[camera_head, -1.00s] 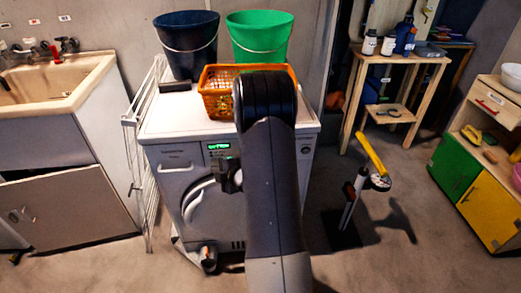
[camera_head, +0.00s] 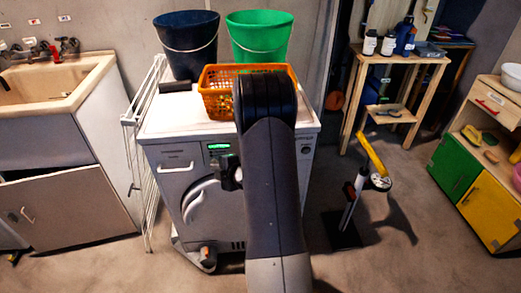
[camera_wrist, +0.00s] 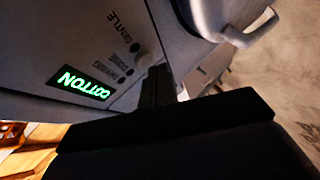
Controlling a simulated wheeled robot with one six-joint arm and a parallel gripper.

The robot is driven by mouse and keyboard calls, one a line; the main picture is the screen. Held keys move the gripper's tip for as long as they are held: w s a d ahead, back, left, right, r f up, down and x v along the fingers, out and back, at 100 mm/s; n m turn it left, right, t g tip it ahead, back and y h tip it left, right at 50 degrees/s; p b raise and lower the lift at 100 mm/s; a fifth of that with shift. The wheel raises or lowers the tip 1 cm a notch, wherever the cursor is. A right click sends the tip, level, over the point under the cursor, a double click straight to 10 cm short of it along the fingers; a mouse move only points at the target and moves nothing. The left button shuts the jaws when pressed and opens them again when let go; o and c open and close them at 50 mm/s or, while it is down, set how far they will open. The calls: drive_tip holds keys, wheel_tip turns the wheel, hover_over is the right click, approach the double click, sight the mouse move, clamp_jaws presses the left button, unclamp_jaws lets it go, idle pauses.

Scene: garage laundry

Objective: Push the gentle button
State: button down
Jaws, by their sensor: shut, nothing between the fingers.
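The white washing machine (camera_head: 180,185) stands in front of me. Its control panel fills the upper left of the wrist view, with a green lit display (camera_wrist: 80,84) reading COTTON; the display also shows in the head view (camera_head: 219,147). A column of labels runs beside it, and the GENTLE label (camera_wrist: 119,25) is the farthest from the display. A small dark button (camera_wrist: 135,47) sits at the end of that label.
An orange basket (camera_head: 220,105), a dark blue bucket (camera_head: 188,50) and a green bucket (camera_head: 259,45) stand on the machine. A white drying rack (camera_head: 150,150) leans at its left. The round door handle (camera_wrist: 240,25) lies at the wrist view's top right.

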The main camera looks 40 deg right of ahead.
drive_tip(key=shift+w+d, duration=0.2)
drive_tip(key=shift+w, duration=0.1)
idle(0.4)
drive_tip(key=shift+s, duration=0.1)
drive_tip(key=shift+s+a+b, duration=0.5)
drive_tip(key=shift+s+b, duration=0.05)
drive_tip(key=shift+s, duration=0.1)
drive_tip(key=s+a+b, duration=0.1)
drive_tip(key=s, duration=0.1)
drive_tip(key=s+a+b, duration=0.2)
drive_tip(key=s, duration=0.1)
drive_tip(key=shift+a, duration=0.2)
drive_tip(key=shift+d, duration=0.15)
